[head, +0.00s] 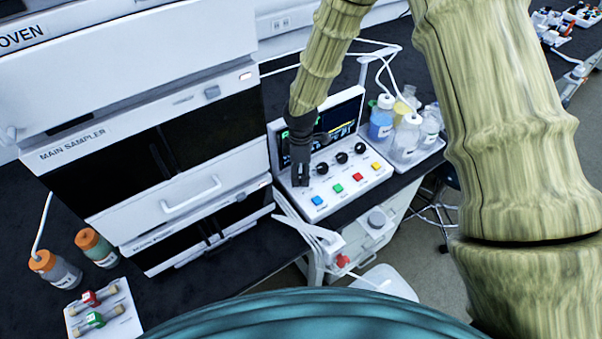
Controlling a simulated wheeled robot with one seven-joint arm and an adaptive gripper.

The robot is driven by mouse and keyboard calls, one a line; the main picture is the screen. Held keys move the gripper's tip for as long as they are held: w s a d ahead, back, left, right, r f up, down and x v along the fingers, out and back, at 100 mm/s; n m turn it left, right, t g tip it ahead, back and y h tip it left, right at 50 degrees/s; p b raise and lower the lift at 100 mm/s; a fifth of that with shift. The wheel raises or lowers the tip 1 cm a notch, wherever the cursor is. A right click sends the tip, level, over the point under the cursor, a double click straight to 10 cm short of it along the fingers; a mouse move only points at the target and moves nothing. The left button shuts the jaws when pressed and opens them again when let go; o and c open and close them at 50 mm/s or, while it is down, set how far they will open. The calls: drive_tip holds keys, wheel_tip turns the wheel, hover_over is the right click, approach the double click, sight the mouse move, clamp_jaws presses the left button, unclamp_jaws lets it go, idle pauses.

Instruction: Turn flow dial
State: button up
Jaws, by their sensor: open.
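A white control panel (345,191) with a dark screen (341,122) stands on the bench in the middle of the head view.
Blue, green, red and yellow buttons (338,188) line the panel's front. The main sampler stack (75,150) rises close on the left. A tray of bottles (430,152) stands to the right.

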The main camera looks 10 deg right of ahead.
drive_tip(key=shift+f, duration=1.2)
drive_tip(key=shift+c, duration=0.5)
drive_tip(key=c, duration=0.9)
